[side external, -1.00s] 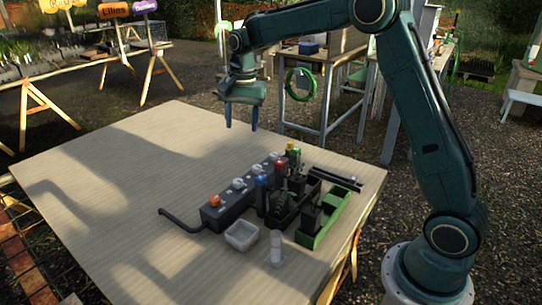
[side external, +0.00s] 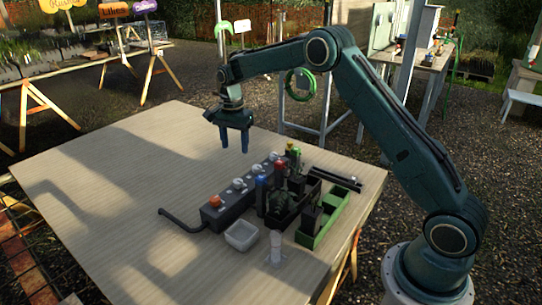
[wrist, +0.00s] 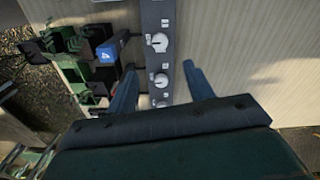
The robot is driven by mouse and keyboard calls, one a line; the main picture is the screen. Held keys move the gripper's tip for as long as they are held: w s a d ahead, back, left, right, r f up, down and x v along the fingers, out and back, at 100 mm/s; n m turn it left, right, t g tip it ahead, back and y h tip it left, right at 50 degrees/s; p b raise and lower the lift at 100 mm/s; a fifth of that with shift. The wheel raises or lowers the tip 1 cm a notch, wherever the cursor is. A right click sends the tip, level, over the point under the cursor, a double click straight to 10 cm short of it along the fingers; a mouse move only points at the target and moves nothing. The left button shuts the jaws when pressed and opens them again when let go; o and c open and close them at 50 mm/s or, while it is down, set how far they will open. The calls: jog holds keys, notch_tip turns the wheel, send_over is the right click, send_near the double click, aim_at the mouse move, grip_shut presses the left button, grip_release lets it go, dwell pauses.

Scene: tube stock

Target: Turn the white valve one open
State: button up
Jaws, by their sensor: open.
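A long dark grey valve block (side external: 226,207) lies on the wooden table, with white round knobs (side external: 239,184) along its top and a red-orange knob (side external: 215,201) at its near-left end. In the wrist view the block (wrist: 158,15) runs up the picture; a white knob (wrist: 159,42) with a pointer is clear, a second (wrist: 161,80) shows between the fingers, and a third is partly hidden. I cannot read which is valve one. My gripper (side external: 235,149) is open and empty, pointing down above the block, apart from it; its fingers (wrist: 161,72) also show in the wrist view.
Right of the block stand a blue-topped tube (side external: 261,182), dark racks and a green tray (side external: 322,232). A white dish (side external: 241,236) and a clear cylinder (side external: 275,247) stand in front. A black hose (side external: 180,219) leaves the block's near end. The table's left side is clear.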

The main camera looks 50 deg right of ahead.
aim_at(238, 181)
notch_tip(238, 181, down, 13)
jog(key=shift+f, duration=0.1)
dwell(0.6)
jog(key=shift+c, duration=0.4)
jog(key=c, duration=0.9)
